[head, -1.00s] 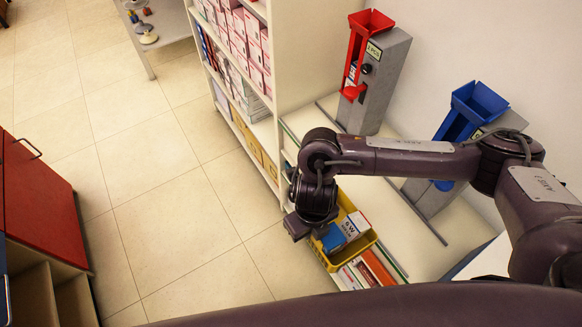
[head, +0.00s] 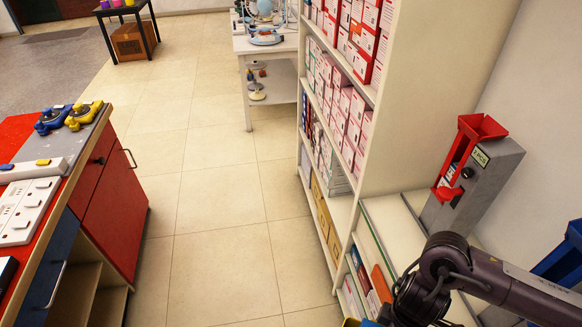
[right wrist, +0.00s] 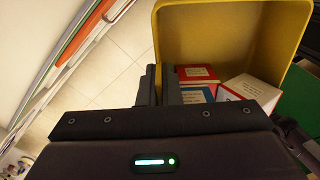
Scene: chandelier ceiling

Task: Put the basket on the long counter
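The yellow basket (right wrist: 215,28) fills the upper right of the right wrist view and holds several small boxes (right wrist: 197,75). In the head view only a yellow sliver of it (head: 351,322) shows at the bottom edge. My right gripper (right wrist: 162,85) has its two dark fingers close together on either side of the basket's wall, shut on it. In the head view my right arm comes in from the right and the fingers are out of frame. My left gripper is not in view. A counter with red and blue fronts (head: 116,200) stands at the left.
Power strips (head: 28,200) and blue and yellow devices (head: 68,117) lie on the counter. A tall shelf of boxes (head: 385,120) and a red-topped grey dispenser (head: 480,180) stand at the right. A white table (head: 262,45) is farther back. The tiled floor (head: 215,230) between is clear.

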